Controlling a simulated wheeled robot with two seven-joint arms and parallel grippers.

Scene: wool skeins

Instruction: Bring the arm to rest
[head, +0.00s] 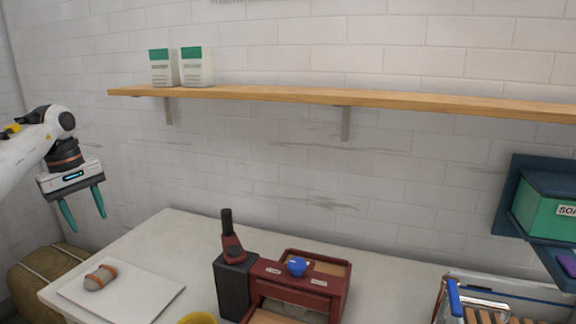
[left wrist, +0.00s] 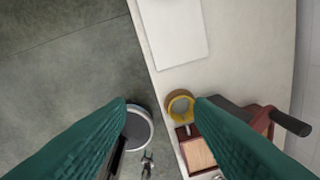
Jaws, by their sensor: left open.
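My left gripper (head: 88,222) is raised at the left in the head view, left of the worktable and higher than its top. Its two green fingers point down, spread apart with nothing between them. The fingers also show in the left wrist view (left wrist: 160,108), with floor and the table's edge beyond them. A grey skein with orange bands (head: 101,277) lies on a white board (head: 145,300) at the table's left end, apart from the gripper. My right gripper is not in view.
A dark red device with a black upright handle (head: 300,290) stands mid-table, beside a yellow round container (head: 198,318). A wire rack (head: 480,308) is at the right. A wooden shelf (head: 290,94) holds two white-and-green packs (head: 180,68). A green box (head: 545,205) sits far right.

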